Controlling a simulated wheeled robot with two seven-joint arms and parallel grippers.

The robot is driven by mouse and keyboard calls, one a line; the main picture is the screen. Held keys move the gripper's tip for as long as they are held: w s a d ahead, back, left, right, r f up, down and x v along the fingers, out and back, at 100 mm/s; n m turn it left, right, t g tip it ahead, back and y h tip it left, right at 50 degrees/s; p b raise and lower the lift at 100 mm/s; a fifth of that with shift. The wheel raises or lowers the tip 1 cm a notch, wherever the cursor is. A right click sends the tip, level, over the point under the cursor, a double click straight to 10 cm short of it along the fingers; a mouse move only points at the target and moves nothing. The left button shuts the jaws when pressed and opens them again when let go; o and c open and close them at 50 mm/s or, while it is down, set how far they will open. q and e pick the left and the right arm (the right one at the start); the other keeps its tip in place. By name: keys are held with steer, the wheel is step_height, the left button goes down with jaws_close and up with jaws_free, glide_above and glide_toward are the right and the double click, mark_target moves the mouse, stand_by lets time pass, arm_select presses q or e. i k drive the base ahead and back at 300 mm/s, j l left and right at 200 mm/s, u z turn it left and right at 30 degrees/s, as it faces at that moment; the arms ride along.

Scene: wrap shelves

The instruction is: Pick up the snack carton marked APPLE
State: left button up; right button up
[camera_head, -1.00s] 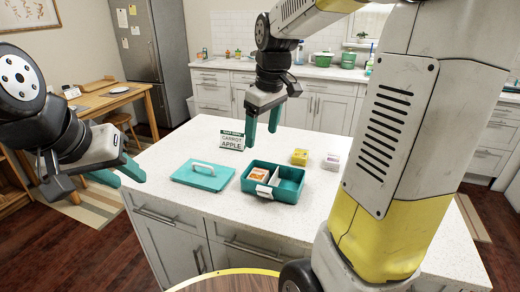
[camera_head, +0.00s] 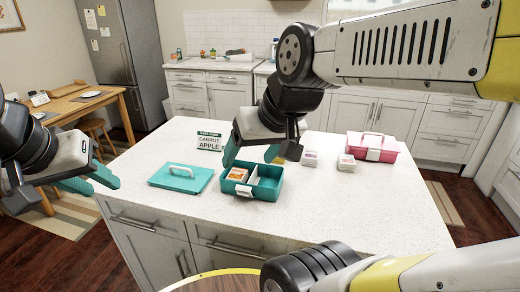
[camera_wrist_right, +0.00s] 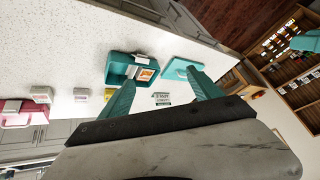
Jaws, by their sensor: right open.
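Several small cartons are in view, and I cannot read which is marked APPLE. In the head view, a pale pinkish carton (camera_head: 310,158) and another pale carton (camera_head: 346,163) stand on the island's right half. A yellow carton (camera_head: 277,160) is mostly hidden behind my right gripper; it shows in the right wrist view (camera_wrist_right: 110,93). A carton with an orange label (camera_head: 237,174) sits in the left compartment of the teal lunchbox (camera_head: 264,191). My right gripper (camera_wrist_right: 163,92) is open and empty, above and behind the lunchbox. My left gripper (camera_head: 90,181) is open and empty, left of the island.
The teal lid (camera_head: 181,178) lies flat left of the lunchbox. A sign (camera_head: 209,142) reading CARROT and APPLE stands behind it. A pink lunchbox (camera_head: 372,147) stands at the right. The white island top (camera_head: 390,205) is clear at front right.

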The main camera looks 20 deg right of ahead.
mark_target(346, 164)
steer(key=z, duration=1.55)
steer(key=i+l+u, duration=0.1)
steer(key=l+u, duration=0.2)
steer(key=u, duration=0.15)
steer(key=i+l+u, duration=0.1)
steer(key=l+u, duration=0.5)
steer(key=u, duration=0.25)
